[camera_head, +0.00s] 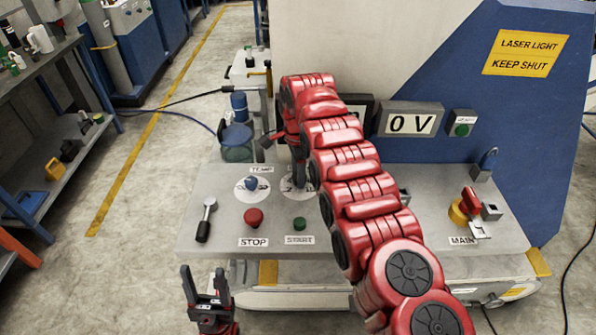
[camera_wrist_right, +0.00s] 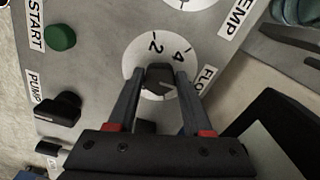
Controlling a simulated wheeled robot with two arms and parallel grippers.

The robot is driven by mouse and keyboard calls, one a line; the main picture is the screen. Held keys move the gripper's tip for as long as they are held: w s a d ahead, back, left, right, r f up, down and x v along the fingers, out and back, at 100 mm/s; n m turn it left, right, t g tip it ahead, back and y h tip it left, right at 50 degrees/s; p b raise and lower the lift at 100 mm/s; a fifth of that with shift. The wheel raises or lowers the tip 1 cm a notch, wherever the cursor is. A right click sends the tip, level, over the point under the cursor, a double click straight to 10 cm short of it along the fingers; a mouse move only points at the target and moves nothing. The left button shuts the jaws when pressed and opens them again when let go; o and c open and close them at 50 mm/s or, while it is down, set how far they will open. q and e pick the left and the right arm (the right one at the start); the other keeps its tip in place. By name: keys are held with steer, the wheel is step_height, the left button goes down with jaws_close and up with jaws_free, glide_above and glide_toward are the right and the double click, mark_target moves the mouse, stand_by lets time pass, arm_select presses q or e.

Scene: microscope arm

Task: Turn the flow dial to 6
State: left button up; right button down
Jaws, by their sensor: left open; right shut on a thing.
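The flow dial has a black knob (camera_wrist_right: 158,75) on a round white scale plate (camera_wrist_right: 136,60). The figures 2 and 4 show on the plate in the right wrist view; the rest of the scale is hidden by the knob and fingers. My right gripper (camera_wrist_right: 160,72) is shut on the knob, one finger on each side. In the head view, the flow dial's plate (camera_head: 287,186) is mostly covered by my right arm. The knob's pointer setting is not clear. My left gripper (camera_head: 206,283) is open and empty, low in front of the panel.
The temp dial (camera_head: 251,184) is just left of the flow dial. The red stop button (camera_head: 254,217), green start button (camera_head: 300,223) and a black-handled lever (camera_head: 205,222) are nearer the front. The red main switch (camera_head: 471,202) is at the right. A display (camera_head: 409,122) reads 0 V.

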stand_by(0.3)
steer(key=shift+c, duration=1.5)
jaws_free()
steer(key=shift+r, duration=0.1)
step_height(320, 180, up, 17)
steer(key=p, duration=1.5)
steer(key=shift+r, duration=0.1)
